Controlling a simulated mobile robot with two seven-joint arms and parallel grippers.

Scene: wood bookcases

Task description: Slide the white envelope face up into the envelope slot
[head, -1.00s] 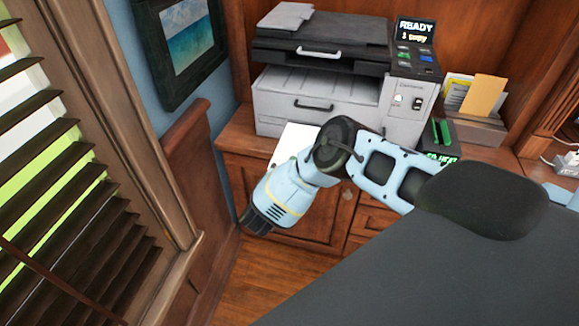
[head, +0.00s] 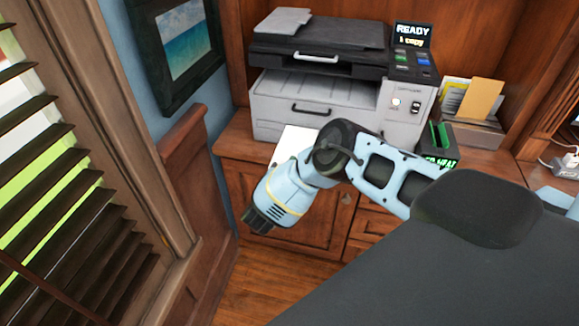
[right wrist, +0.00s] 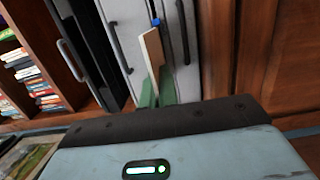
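A white sheet (head: 293,143), which looks like the white envelope, lies at the counter edge in front of the printer. My right arm covers its lower part, so I cannot tell which side is up. The dark end of my right arm's gripper (head: 258,219) hangs low over the floor in front of the cabinet, fingers unclear. In the right wrist view, a tan piece with a pale edge (right wrist: 153,50) stands by two green parts; whether it is gripped is unclear. A black box with green lettering and a green opening (head: 440,142), perhaps the slot, stands right of the printer. My left gripper is out of view.
The grey printer (head: 315,105) fills the counter's back. A paper holder (head: 472,130) with white and tan envelopes stands right of the black box. Window blinds (head: 75,230) and a wood panel bound the left side. Bookshelves (right wrist: 30,75) show in the right wrist view.

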